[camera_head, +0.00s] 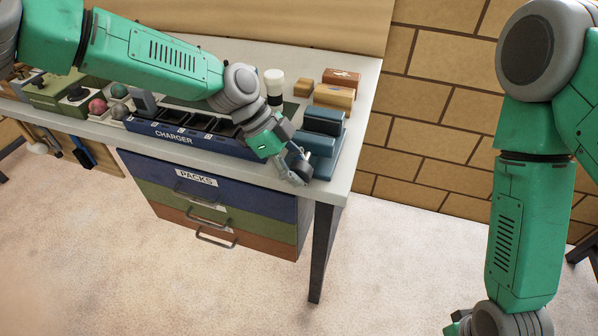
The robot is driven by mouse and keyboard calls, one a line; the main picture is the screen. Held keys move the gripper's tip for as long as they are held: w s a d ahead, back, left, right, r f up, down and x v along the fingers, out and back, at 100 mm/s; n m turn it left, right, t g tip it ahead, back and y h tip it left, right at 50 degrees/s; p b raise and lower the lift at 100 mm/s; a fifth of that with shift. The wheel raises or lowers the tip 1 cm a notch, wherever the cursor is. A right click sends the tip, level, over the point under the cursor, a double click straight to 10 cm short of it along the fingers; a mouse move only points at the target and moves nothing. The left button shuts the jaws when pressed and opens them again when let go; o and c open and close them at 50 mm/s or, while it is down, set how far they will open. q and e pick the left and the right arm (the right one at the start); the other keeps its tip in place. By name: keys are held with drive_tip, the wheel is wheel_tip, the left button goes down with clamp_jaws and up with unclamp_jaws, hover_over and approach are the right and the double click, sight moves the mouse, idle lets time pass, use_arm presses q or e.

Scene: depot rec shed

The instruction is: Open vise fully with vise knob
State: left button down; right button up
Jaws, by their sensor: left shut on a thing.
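The blue vise (322,142) stands at the right front corner of the workbench, with two blue jaw blocks and a gap between them. My left gripper (297,172) is at the vise's front left side, by the bench's front edge. It is shut on the vise knob (300,158), a dark round part mostly hidden by the fingers.
A blue charger (172,139) lies left of the vise. Behind it stand a white-topped dark cylinder (274,84) and wooden blocks (334,96). Coloured balls (97,106) sit at the left. Drawers (210,205) hang under the bench (345,160).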

use_arm(q)
drive_tip(key=shift+w, duration=0.15)
drive_tip(key=c, duration=1.2)
unclamp_jaws()
drive_tip(key=v, duration=1.2)
drive_tip(key=shift+w+a+f, duration=0.1)
drive_tip(key=shift+a+f, duration=0.05)
drive_tip(key=shift+f, duration=0.05)
